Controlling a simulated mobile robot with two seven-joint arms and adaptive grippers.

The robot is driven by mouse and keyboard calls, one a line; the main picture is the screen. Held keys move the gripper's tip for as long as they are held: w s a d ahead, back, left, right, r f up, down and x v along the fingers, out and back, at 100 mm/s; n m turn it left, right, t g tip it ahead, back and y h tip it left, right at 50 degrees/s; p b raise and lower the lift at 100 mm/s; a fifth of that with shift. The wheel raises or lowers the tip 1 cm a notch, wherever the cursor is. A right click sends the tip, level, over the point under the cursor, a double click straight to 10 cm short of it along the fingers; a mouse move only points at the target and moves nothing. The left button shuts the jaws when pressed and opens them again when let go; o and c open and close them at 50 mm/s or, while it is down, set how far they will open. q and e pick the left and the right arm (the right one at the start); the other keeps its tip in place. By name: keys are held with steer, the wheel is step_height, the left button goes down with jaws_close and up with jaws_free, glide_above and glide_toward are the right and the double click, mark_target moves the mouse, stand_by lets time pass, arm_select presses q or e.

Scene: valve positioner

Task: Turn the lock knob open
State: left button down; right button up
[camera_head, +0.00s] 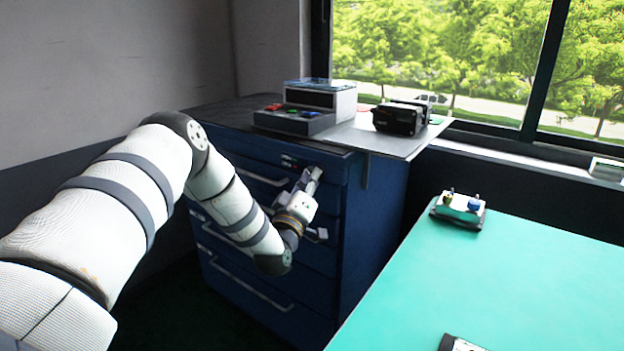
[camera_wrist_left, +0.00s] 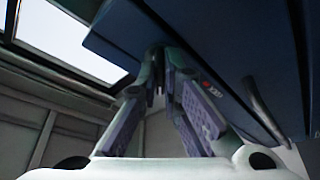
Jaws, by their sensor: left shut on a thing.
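The blue drawer cabinet (camera_head: 375,215) stands below the window, and its front face also shows overhead in the left wrist view (camera_wrist_left: 215,45). My left gripper (camera_head: 312,174) is at the upper right corner of the cabinet front, beside the small label (camera_head: 290,161). In the left wrist view the fingertips (camera_wrist_left: 158,70) come close together at the cabinet face. They are shut on a small dark part there, which appears to be the lock knob (camera_wrist_left: 157,50). The fingers hide most of it, so its turned angle cannot be told. My right gripper is in neither view.
A control box with coloured buttons (camera_head: 295,118) and a black device (camera_head: 398,119) stand on the cabinet top. A light plate (camera_head: 370,139) overhangs its right side. A green table (camera_head: 500,285) at the right carries a small device (camera_head: 459,209). Drawer handles (camera_head: 255,176) protrude from the front.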

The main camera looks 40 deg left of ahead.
arm_select(q)
steer(key=shift+a+r, duration=0.1)
steer(key=shift+r, duration=0.25)
steer(key=c, duration=2)
jaws_free()
steer(key=shift+o, duration=1.2)
steer(key=shift+w+f, duration=0.1)
steer(key=shift+f, duration=0.1)
steer(key=v, duration=1.2)
